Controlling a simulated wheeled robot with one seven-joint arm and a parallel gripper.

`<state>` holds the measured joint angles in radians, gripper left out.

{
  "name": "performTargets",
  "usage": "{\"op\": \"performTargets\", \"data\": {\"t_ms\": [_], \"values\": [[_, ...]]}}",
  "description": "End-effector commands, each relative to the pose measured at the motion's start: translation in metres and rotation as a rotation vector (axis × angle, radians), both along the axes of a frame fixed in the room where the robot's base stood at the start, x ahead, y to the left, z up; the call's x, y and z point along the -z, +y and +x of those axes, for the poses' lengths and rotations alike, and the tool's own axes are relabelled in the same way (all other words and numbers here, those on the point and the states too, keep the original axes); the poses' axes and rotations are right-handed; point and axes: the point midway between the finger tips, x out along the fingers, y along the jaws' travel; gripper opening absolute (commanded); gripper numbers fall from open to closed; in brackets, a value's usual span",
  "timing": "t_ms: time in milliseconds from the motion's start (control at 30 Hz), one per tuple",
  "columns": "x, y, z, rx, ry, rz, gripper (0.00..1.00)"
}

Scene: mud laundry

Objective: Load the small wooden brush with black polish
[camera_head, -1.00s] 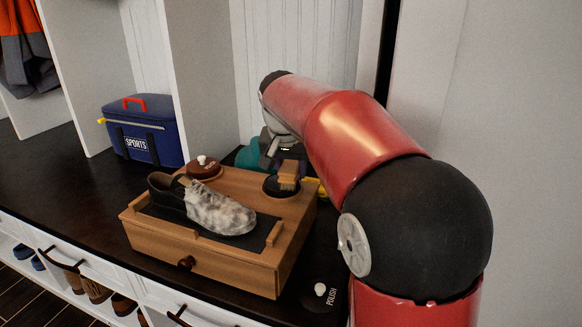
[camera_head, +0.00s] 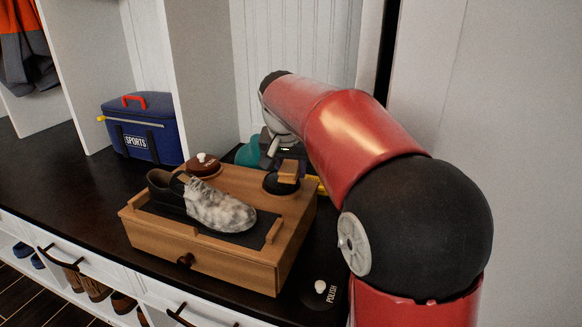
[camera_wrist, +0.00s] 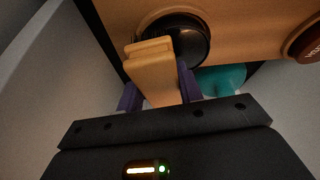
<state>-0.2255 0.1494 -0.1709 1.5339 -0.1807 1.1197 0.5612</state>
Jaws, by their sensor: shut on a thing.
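My gripper (camera_wrist: 160,92) is shut on the small wooden brush (camera_wrist: 153,68), its purple fingers on either side of the handle. In the head view the brush (camera_head: 288,172) is tilted over the open black polish tin (camera_head: 270,185) at the back right of the wooden shoe box. The tin (camera_wrist: 186,33) is round and dark in the wrist view. The brush overlaps it there, and I cannot tell whether its bristles touch the polish. A lid marked POLISH (camera_head: 320,290) lies on the dark bench right of the box. My arm partly hides the gripper in the head view.
A black shoe with a whitish, smeared front (camera_head: 205,200) rests on the wooden box (camera_head: 210,250). A closed brown tin (camera_head: 204,165) sits at the box's back left. A teal object (camera_head: 248,153) is behind the box. A blue sports bag (camera_head: 145,130) stands left.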

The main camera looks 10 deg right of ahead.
Motion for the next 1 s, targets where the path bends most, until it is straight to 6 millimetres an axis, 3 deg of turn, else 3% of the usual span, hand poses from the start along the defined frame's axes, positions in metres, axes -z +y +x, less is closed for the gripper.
{"op": "performTargets", "data": {"t_ms": [367,1000], "values": [[0.0,0.0,0.0,-0.001,0.003,0.0,0.18],[-0.051,0.0,0.0,0.0,0.001,0.0,0.18]]}}
